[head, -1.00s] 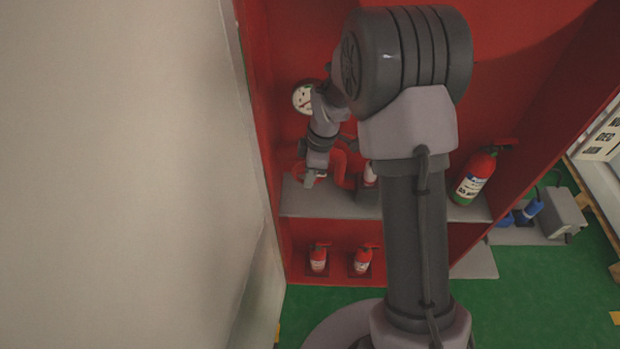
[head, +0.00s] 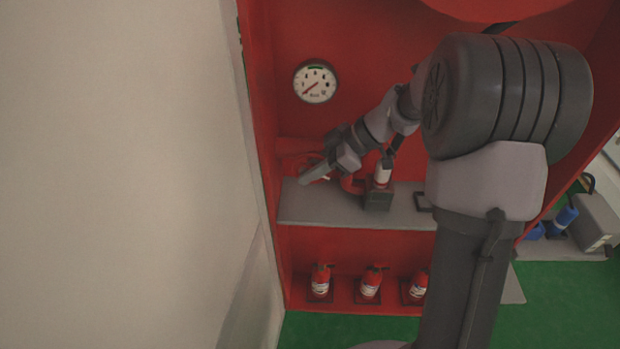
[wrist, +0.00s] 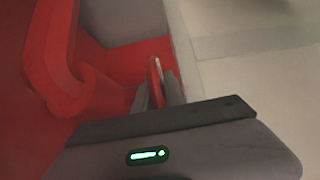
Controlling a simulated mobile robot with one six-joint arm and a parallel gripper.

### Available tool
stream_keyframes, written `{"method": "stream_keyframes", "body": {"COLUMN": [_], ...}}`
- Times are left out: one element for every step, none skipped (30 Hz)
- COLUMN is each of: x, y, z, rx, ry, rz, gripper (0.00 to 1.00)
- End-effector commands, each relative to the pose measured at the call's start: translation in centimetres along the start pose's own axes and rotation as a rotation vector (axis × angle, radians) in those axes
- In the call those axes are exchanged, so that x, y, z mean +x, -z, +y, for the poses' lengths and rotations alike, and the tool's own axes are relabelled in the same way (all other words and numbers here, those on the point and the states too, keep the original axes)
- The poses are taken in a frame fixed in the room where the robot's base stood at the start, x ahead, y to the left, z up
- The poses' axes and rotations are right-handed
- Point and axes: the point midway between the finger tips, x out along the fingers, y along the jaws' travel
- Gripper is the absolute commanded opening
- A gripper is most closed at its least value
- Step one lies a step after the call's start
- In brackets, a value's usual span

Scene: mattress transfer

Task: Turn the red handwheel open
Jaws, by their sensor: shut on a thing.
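The red handwheel (head: 309,161) is at the left end of the red cabinet, above the grey shelf, and is largely hidden behind my gripper (head: 316,172). In the wrist view, a thin red piece of the handwheel rim (wrist: 155,80) stands between the two dark fingers of my gripper (wrist: 158,92). The fingers are shut on it. A thick red pipe (wrist: 50,55) curves at the upper left of the wrist view. How far the wheel has turned cannot be told.
A round white gauge (head: 315,82) is on the back wall above the wheel. An extinguisher (head: 383,172) stands on the grey shelf (head: 320,208) to the right. Several small extinguishers (head: 370,281) stand below. A pale wall (head: 120,170) is close on the left.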

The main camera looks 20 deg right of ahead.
Motion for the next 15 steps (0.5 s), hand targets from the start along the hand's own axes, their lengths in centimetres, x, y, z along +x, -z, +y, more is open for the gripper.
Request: {"method": "stream_keyframes", "body": {"x": [0.13,0.12,0.10,0.09,0.08,0.07,0.06,0.06,0.06,0.06,0.06,0.07,0.07,0.07,0.08], "y": [-0.25,-0.23,-0.20,-0.19,-0.18,-0.17,-0.16,-0.16,-0.16,-0.16,-0.16,-0.16,-0.17,-0.17,-0.17], "z": [-0.03,-0.04,-0.04,-0.05,-0.05,-0.05,-0.06,-0.06,-0.06,-0.06,-0.06,-0.07,-0.07,-0.07,-0.08], "rx": [0.000,0.000,0.000,0.000,0.000,0.000,0.000,0.000,0.000,0.000,0.000,0.000,0.000,0.001,0.001], "ry": [0.001,0.001,0.001,0.001,0.002,0.002,0.002,0.002,0.002,0.002,0.002,0.002,0.002,0.002,0.002], "rz": [0.002,0.005,0.007,0.009,0.009,0.010,0.010,0.010,0.010,0.010,0.010,0.010,0.010,0.009,0.009], "gripper": [0.00,0.00,0.00,0.00,0.00,0.00,0.00,0.00,0.00,0.00,0.00,0.00,0.00,0.00,0.20]}}
